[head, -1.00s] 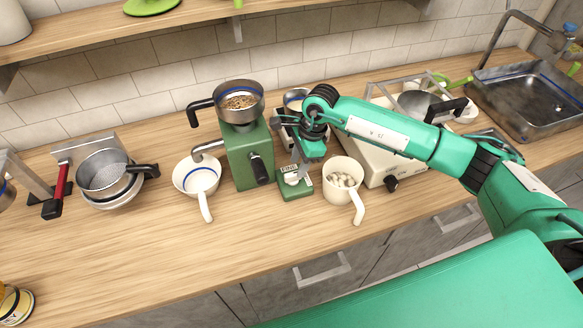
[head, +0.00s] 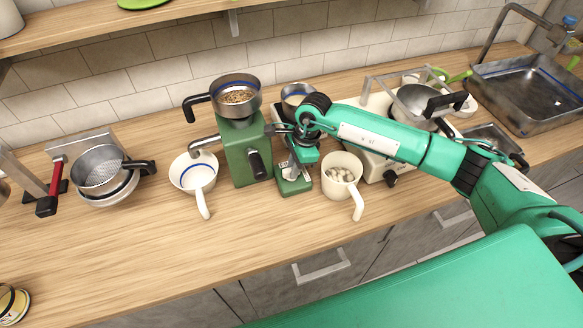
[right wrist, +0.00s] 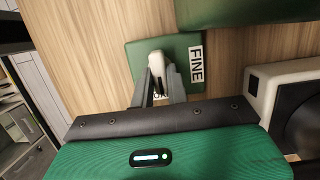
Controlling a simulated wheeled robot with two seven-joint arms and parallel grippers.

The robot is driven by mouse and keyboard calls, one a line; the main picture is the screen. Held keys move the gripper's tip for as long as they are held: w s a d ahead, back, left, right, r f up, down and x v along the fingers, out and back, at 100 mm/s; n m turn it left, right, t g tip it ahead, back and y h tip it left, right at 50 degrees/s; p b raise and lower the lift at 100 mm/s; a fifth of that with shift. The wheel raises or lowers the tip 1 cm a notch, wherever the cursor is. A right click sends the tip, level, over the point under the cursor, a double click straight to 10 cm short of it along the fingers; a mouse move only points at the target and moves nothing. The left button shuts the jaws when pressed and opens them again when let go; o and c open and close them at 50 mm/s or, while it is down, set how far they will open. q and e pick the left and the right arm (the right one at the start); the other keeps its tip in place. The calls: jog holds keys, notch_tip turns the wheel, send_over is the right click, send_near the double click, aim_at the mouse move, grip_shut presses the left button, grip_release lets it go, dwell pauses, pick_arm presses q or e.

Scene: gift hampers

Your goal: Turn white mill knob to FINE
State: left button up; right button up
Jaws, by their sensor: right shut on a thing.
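The white mill knob (right wrist: 156,62) stands on a small green base (right wrist: 135,52) in the right wrist view. A white label reading FINE (right wrist: 196,64) is on the base to the right of the knob. Part of another label shows below, mostly hidden by a finger. My right gripper (right wrist: 157,80) is shut on the white knob, one finger on each side. The knob's pointing direction is not clear. In the head view the green base (head: 294,187) is partly covered by my right gripper (head: 291,170). My left gripper is not in view.
A green mill (head: 240,150) with a hopper of beans stands left of the base. A white mug (head: 341,178) with pale lumps stands close on its right. A white handled cup (head: 194,174) is further left.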

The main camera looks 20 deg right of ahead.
jog(key=shift+o, duration=0.2)
jog(key=shift+w+f+n+g+b, duration=0.15)
jog(key=shift+n+b, duration=0.5)
jog(key=shift+b, duration=0.35)
jog(key=shift+w+f+n+g+b, duration=0.1)
jog(key=shift+n+g+b, duration=0.05)
jog(key=shift+n+b, duration=0.65)
jog(key=shift+s+r+n+b, duration=0.1)
jog(key=shift+n+b, duration=0.15)
jog(key=shift+b, duration=0.25)
jog(key=shift+c, duration=0.2)
jog(key=shift+r, duration=0.1)
jog(key=shift+o, duration=0.2)
jog(key=shift+r+n, duration=0.1)
jog(key=shift+n, duration=0.2)
